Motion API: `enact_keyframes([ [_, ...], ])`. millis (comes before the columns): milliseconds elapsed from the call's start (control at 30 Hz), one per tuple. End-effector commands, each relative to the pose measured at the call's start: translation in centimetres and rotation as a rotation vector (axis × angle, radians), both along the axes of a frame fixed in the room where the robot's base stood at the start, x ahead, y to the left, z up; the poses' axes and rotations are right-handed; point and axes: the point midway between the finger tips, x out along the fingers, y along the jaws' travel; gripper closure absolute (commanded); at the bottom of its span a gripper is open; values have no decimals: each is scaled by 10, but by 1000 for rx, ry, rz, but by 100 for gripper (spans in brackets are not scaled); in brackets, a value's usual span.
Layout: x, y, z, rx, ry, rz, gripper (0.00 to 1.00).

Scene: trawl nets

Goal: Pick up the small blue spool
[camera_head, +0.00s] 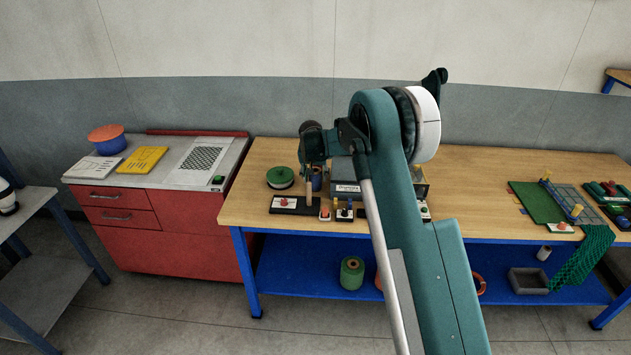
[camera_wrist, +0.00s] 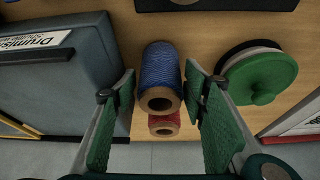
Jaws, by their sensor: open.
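The small blue spool (camera_wrist: 160,68) stands in the middle of the wrist view, with blue cord around a brown core. My gripper (camera_wrist: 159,80) is open, with one green finger pad on each side of the spool. A gap shows on both sides, and I see no contact. In the head view the blue spool (camera_head: 317,179) is partly hidden by my gripper, which is over the left part of the wooden table.
A red spool (camera_wrist: 164,125) is close to the blue one. A green lidded round container (camera_wrist: 258,76) stands just right of the right finger, and a grey box (camera_wrist: 60,75) is at left. The wooden table (camera_head: 470,180) has free room right of my arm.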

Motion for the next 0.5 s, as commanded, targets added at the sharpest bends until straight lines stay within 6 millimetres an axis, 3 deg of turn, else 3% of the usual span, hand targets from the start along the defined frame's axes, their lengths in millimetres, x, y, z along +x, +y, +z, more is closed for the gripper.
enact_keyframes([
  [200, 6, -1, -15, 0, 0, 0, 57],
  [500, 7, -1, -17, 0, 0, 0, 57],
])
